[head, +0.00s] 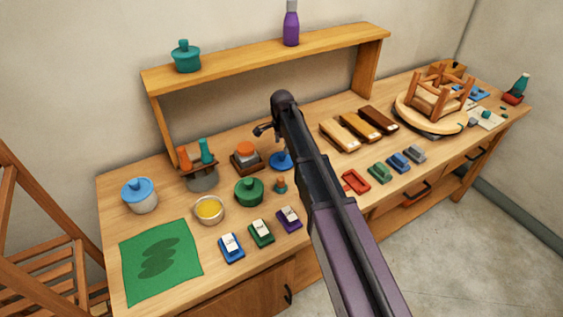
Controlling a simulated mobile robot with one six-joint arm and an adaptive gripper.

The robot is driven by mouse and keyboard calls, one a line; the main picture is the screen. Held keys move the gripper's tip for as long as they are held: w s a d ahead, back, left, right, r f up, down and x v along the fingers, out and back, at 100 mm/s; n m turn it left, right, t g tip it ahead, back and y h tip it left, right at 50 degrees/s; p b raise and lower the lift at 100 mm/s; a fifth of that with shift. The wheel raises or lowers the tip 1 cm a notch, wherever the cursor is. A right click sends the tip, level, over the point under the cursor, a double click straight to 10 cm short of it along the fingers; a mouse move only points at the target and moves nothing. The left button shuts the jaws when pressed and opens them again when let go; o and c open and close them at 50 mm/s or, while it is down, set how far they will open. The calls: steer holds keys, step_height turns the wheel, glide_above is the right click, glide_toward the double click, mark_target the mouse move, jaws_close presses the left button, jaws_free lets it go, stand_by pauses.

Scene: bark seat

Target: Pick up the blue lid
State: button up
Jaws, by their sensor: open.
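A blue lid (281,162) with a small knob lies toward the back of the workbench, and my arm covers its right side. Another blue lid (138,188) sits on a white jar (141,205) at the left end of the bench. My gripper (262,130) is open and small in the head view. It appears above and slightly left of the first blue lid in the picture, apart from it. I see nothing between its fingers.
A wooden shelf (265,53) stands along the back. A green mat (160,262) lies front left.

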mark_target(282, 154)
steer(key=shift+w+f+b, duration=0.15)
steer(key=shift+f+b, duration=2.3)
steer(key=shift+f, duration=0.1)
steer(key=c, duration=1.1)
